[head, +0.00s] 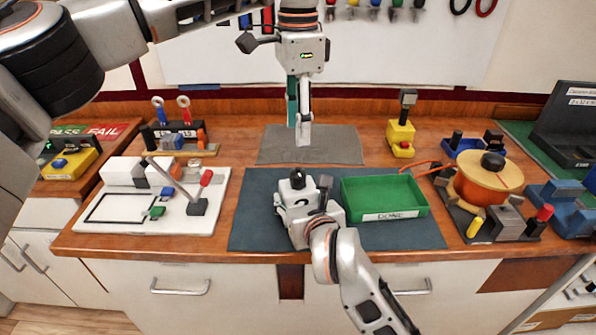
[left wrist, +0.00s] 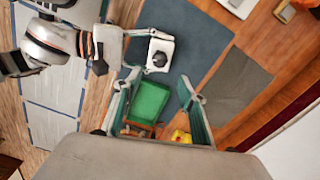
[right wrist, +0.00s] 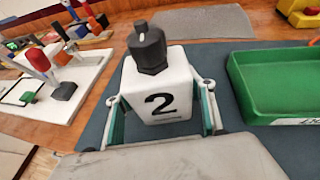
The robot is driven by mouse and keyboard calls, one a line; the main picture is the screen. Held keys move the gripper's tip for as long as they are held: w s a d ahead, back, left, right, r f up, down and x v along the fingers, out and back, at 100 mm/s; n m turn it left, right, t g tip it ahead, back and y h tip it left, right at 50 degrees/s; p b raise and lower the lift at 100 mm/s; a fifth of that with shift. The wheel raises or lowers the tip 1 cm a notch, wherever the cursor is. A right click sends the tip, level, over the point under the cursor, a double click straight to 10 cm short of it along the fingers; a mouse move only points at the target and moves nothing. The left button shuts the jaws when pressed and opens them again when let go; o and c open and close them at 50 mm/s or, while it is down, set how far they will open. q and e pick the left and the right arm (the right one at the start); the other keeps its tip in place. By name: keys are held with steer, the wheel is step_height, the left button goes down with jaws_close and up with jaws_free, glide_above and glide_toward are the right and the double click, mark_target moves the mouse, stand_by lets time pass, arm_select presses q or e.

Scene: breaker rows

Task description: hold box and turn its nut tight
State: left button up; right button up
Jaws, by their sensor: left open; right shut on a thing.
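A white box (right wrist: 163,92) marked "2" stands on the dark mat, with a dark grey nut (right wrist: 148,48) upright on its top. In the head view the box (head: 292,193) is left of the green tray, and its nut (head: 297,178) shows. My right gripper (right wrist: 163,105) is shut on the box from the front, one finger on each side. My left gripper (head: 300,122) is open, empty and pointing down, above and behind the box. In the left wrist view its spread fingers (left wrist: 158,90) are apart from the box (left wrist: 158,56). The nut's seating is too small to judge.
A green tray labelled "DONE" (head: 386,211) stands right of the box on the dark mat (head: 257,222). A grey mat (head: 340,145) lies behind.

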mark_target(298, 172)
arm_select(q)
step_height(298, 172, down, 11)
stand_by(0.4)
steer(key=c, duration=1.1)
